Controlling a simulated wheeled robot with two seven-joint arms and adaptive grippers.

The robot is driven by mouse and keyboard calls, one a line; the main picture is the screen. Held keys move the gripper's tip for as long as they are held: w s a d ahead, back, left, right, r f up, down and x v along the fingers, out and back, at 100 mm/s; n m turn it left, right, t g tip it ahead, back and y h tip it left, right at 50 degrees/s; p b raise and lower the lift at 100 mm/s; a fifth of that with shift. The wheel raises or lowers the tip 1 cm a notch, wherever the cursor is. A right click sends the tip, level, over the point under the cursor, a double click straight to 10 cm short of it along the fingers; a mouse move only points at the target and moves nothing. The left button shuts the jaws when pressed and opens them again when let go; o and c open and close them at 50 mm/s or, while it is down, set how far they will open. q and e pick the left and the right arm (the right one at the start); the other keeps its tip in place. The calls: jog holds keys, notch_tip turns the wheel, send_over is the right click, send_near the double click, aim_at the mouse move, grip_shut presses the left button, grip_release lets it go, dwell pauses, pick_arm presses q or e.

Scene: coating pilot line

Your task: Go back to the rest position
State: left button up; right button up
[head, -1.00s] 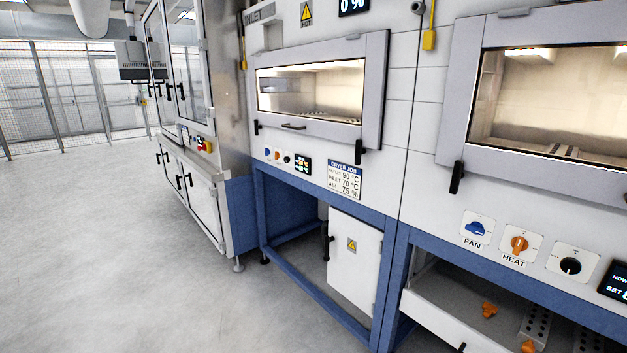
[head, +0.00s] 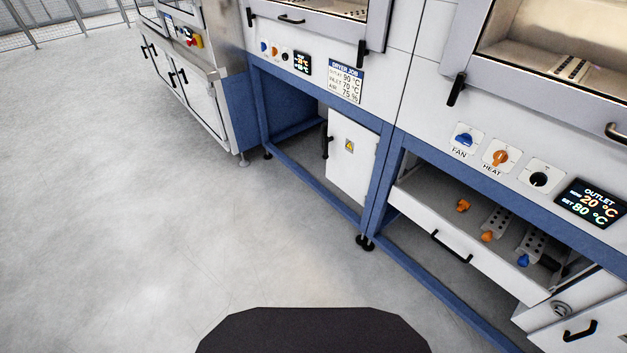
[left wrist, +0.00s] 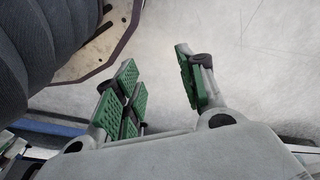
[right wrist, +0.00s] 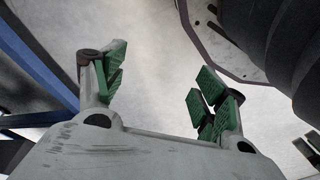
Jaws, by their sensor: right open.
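My left gripper (left wrist: 160,88) shows in the left wrist view with its green-padded fingers spread apart and nothing between them. Pale floor shows beyond the fingertips. My right gripper (right wrist: 155,85) shows in the right wrist view, also with its fingers apart and empty over the floor. Neither gripper shows in the head view. Parts of my own body are close to both grippers in the wrist views.
In the head view, a dryer on a blue frame (head: 383,165) stands to the right. Below its fan knob (head: 464,136) and heat knob (head: 500,157), an open drawer (head: 470,254) holds orange and blue pieces. A white cabinet (head: 351,158) stands under the frame. The floor (head: 130,220) at left is clear.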

pick_arm(q)
jog(key=s+a+r+p, duration=0.1)
jog(key=s+a+p, duration=0.2)
jog(key=s+p, duration=0.5)
jog(key=s+a+r+g+p, duration=0.1)
jog(key=s+a+p, duration=0.2)
jog(key=s+p, duration=0.6)
jog(key=shift+s+a+y, duration=0.25)
jog(key=shift+s+y, duration=0.15)
jog(key=shift+s, duration=0.5)
pick_arm(e)
jog(key=s+d+r, duration=0.1)
jog(key=s+d, duration=0.2)
jog(key=s, duration=0.6)
jog(key=s+d+r+g, duration=0.1)
jog(key=s+d, duration=0.2)
jog(key=s, duration=0.6)
jog(key=shift+s+d+h, duration=0.25)
jog(key=shift+s+h, duration=0.15)
pick_arm(q)
jog(key=shift+w+f, duration=0.1)
pick_arm(e)
jog(key=shift+s+f, duration=0.1)
